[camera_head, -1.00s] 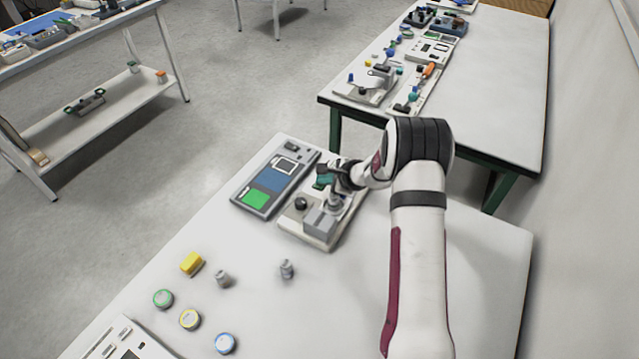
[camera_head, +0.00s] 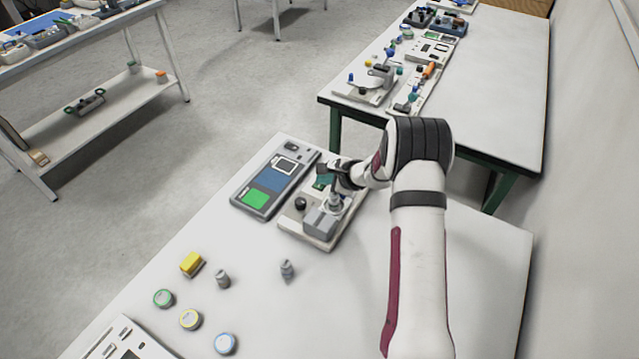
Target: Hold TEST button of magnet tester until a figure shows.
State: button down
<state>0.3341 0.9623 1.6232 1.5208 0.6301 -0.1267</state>
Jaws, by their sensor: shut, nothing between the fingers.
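Two instruments stand side by side at the far end of the near table. A pale-based device (camera_head: 291,223), with a black knob and a grey block, is under my arm's end. A flat grey panel (camera_head: 240,196), with a blue area and a bright green area, lies to its left. No lettering is readable, so I cannot tell for sure which is the magnet tester. No figure is readable on either. My gripper (camera_head: 336,200) is shut and empty, low over the pale-based device. I cannot tell whether it touches a button; my wrist hides part of the device.
The near table (camera_head: 420,290) holds a yellow block (camera_head: 191,263), two small grey cylinders and several round coloured-rim pieces at the front left. A white device is cut off at the lower edge. Another table (camera_head: 500,90) with instruments stands behind.

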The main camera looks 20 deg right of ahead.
aim_at(323, 187)
dwell(0.4)
jog(key=shift+r, duration=0.8)
jog(key=shift+r, duration=2.5)
